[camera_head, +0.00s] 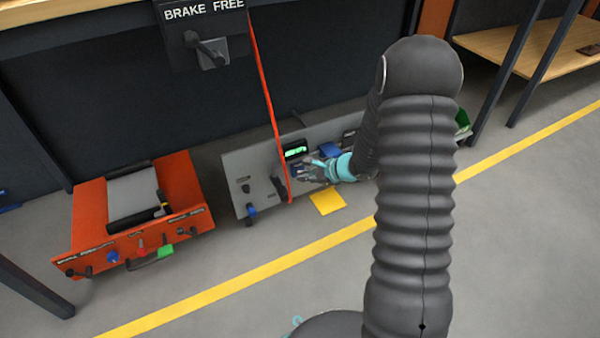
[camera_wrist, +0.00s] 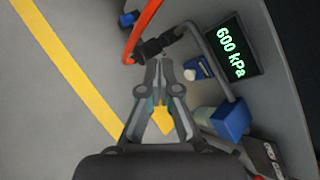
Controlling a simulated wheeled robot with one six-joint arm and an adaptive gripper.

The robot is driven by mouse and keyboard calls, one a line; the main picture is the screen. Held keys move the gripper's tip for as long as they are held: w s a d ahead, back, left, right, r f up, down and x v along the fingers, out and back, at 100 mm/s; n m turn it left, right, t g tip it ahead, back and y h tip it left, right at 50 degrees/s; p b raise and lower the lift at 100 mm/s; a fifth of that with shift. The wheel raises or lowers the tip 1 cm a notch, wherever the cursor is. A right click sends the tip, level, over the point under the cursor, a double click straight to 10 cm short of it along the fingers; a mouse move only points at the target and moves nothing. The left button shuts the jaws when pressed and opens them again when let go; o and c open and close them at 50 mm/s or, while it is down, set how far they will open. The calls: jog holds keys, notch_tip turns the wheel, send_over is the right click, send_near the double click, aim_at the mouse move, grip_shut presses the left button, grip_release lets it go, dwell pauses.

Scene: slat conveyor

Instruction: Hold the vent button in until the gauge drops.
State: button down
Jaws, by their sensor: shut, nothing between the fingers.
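The gauge is a black display with green digits (camera_wrist: 229,46) reading 600 kPa in the wrist view. It shows small and bright on the grey panel in the head view (camera_head: 296,151). My gripper (camera_wrist: 160,62) is shut and empty, its tips close to a dark fitting (camera_wrist: 160,44) beside the gauge. I cannot tell whether they touch. In the head view my gripper (camera_head: 298,174) is at the panel front, below the gauge. A small blue-and-white part (camera_wrist: 194,70) sits right of the fingertips. No label shows which part is the vent button.
A grey tube handle (camera_wrist: 213,66) and a blue block (camera_wrist: 230,119) stand right of my gripper. An orange strip (camera_head: 265,110) runs down in front of the panel (camera_head: 238,165). An orange cart (camera_head: 88,215) stands left.

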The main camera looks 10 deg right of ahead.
jog(key=d+f+m+h, duration=0.1)
jog(key=d+f+m, duration=0.1)
jog(key=f, duration=0.4)
jog(key=w+d+f+m+t+h, duration=0.1)
jog(key=d+f+m, duration=0.2)
jog(key=f, duration=0.4)
jog(key=shift+w+d+m+p, duration=0.25)
jog(key=shift+m+p, duration=0.15)
jog(key=shift+w, duration=0.1)
jog(key=w+a+p, duration=0.1)
jog(key=w+a, duration=0.1)
jog(key=w, duration=0.6)
jog(key=shift+a+p, duration=0.4)
jog(key=shift+w, duration=0.3)
jog(key=shift+w+a+b, duration=0.1)
jog(key=shift+w+b, duration=0.15)
jog(key=shift+b, duration=0.15)
jog(key=shift+w+a, duration=0.15)
jog(key=shift+w, duration=0.35)
dwell(3.8)
